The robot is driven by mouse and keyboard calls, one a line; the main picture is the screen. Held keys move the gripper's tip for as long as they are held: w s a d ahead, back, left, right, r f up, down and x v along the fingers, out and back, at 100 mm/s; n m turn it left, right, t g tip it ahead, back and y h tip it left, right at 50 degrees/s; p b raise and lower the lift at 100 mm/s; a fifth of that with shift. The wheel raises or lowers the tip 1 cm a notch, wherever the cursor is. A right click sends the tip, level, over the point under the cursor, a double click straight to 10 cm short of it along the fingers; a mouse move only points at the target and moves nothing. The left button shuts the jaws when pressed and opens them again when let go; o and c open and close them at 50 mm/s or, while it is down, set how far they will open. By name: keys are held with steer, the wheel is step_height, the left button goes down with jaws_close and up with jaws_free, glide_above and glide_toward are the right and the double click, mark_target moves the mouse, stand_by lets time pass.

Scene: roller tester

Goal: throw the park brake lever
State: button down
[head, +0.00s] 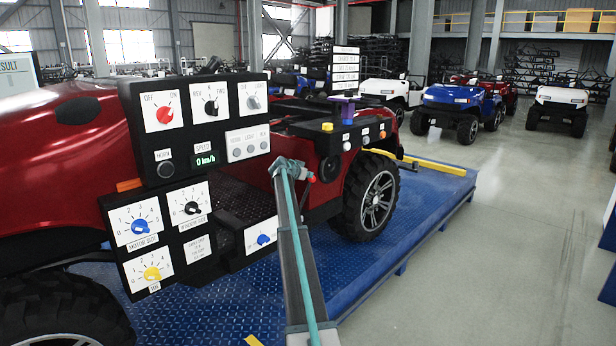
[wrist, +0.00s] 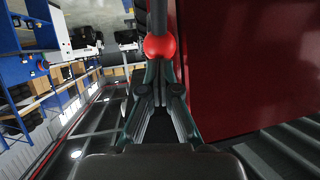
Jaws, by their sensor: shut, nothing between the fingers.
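The park brake lever shows in the wrist view as a dark stem with a bright red ball knob (wrist: 160,47). The knob is straight ahead of my gripper (wrist: 160,70), whose fingertips are together just below it in the picture. The fingers are shut with nothing between them, and I cannot tell whether they touch the knob. In the head view, my gripper (head: 300,172) is beside the red vehicle's open side, and a small red knob (head: 311,176) shows right at the fingertips. My arm and gripper hide most of the lever there.
The red vehicle (head: 60,150) stands on a blue platform (head: 400,225). A black control panel (head: 190,190) with dials and switches is left of my gripper. A smaller button panel (head: 345,133) stands behind it. Grey floor (head: 480,270) is clear at the right.

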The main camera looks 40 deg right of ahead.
steer(key=v, duration=1.2)
